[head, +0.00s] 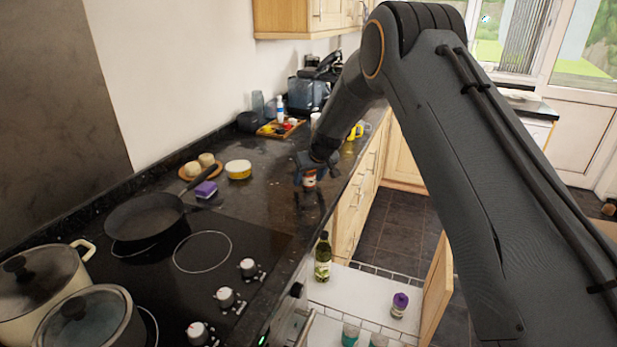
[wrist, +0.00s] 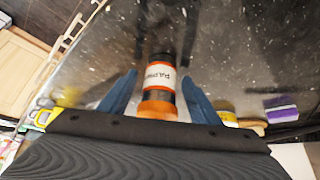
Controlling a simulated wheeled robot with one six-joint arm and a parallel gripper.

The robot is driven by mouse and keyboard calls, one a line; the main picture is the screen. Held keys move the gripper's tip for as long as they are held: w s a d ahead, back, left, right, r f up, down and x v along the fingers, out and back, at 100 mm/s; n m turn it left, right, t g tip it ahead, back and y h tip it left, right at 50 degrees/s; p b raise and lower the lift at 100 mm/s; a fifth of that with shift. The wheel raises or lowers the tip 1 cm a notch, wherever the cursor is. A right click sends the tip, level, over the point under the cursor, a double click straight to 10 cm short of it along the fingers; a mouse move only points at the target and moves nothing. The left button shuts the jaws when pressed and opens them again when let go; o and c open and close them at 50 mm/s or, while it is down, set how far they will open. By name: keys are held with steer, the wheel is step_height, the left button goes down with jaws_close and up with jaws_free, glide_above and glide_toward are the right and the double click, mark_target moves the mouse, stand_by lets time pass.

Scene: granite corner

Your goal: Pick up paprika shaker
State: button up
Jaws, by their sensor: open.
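The paprika shaker (wrist: 159,76) shows in the wrist view with a white label, orange bands and dark contents. It is between the two blue fingers of my gripper (wrist: 159,92), with a gap visible on each side. My gripper is open around it. In the head view my gripper (head: 311,176) is low over the dark granite counter near its front edge. The shaker (head: 309,179) shows there as a small orange and white patch, partly hidden by the gripper.
A yellow tub (head: 238,170), a purple sponge (head: 206,189) and a wooden plate of rolls (head: 201,167) are left of my gripper. A black pan (head: 145,217) sits on the hob. A tray (head: 280,128) stands farther back. An oil bottle (head: 323,257) stands below the counter edge.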

steer(key=c, duration=1.2)
